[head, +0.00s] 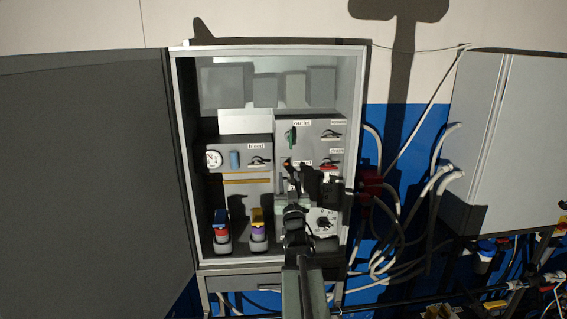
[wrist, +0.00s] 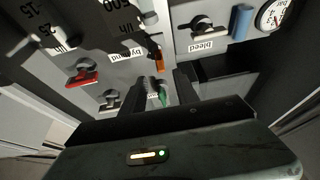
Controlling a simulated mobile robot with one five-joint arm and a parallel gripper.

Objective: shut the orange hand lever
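In the head view my gripper (head: 312,184) is in front of the right-hand panel in the cabinet. I cannot tell whether it touches the lever.
A green lever (head: 292,138) sits above at "outlet", and a red lever (head: 329,165) to the right at "drain". The "bleed" lever (head: 259,161), blue cylinder (head: 234,160) and gauge (head: 213,159) are on the left panel. Two bottle-like items (head: 221,232) stand on the cabinet floor.

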